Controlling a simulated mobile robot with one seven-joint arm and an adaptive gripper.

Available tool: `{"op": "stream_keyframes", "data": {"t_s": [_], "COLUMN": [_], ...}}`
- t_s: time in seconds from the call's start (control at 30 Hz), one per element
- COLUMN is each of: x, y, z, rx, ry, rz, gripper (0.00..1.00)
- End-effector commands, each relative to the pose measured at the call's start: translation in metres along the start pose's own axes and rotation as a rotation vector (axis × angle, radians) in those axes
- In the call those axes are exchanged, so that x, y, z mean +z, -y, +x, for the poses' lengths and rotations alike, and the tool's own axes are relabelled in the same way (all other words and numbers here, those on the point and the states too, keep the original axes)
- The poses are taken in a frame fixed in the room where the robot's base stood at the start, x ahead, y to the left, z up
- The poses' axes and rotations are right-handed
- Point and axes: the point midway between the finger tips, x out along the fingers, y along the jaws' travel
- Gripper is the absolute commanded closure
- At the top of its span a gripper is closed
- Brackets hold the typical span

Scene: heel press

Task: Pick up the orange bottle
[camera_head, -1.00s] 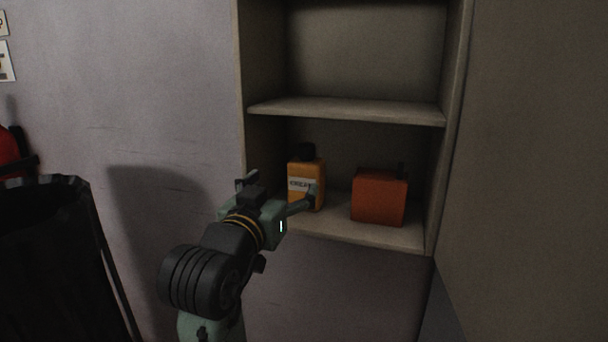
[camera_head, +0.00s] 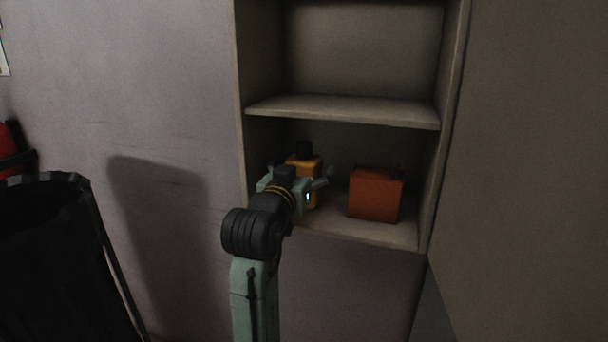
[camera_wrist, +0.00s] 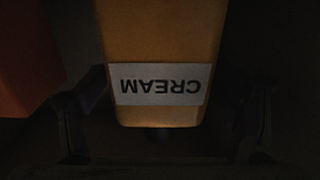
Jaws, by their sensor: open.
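The orange bottle (camera_head: 304,163) with a black cap stands upright on the lower shelf of the cabinet, partly hidden behind my gripper (camera_head: 297,178) in the head view. In the wrist view the bottle (camera_wrist: 160,40) fills the upper middle, upside down, with a white label reading CREAM. My gripper (camera_wrist: 160,128) is open, with one dark finger on each side of the bottle. Dark gaps show between the fingers and the bottle, and I cannot tell whether either touches it.
A red-orange box (camera_head: 375,195) stands right of the bottle on the same shelf, and its edge shows at the left in the wrist view (camera_wrist: 25,65). The upper shelf board (camera_head: 345,110) runs above the bottle. A black bin (camera_head: 50,250) stands at the left.

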Motion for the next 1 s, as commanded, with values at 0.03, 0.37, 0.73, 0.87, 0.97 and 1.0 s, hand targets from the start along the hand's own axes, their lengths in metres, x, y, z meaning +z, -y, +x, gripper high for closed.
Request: {"op": "stream_keyframes", "data": {"t_s": [0.03, 0.37, 0.73, 0.87, 0.97, 1.0], "x": [0.0002, 0.0004, 0.0002, 0.0002, 0.0002, 0.0002], "y": [-0.0001, -0.0001, 0.0000, 0.0000, 0.0000, 0.0000], "z": [0.0005, 0.0001, 0.0000, -0.0001, -0.0001, -0.0001], "rx": [0.000, 0.000, 0.000, 0.000, 0.000, 0.000], "ry": [0.000, 0.000, -0.001, -0.001, -0.001, -0.001], "rz": [0.000, 0.000, 0.000, 0.000, 0.000, 0.000], "gripper": [0.18, 0.30, 0.55, 0.64, 0.70, 0.73]}}
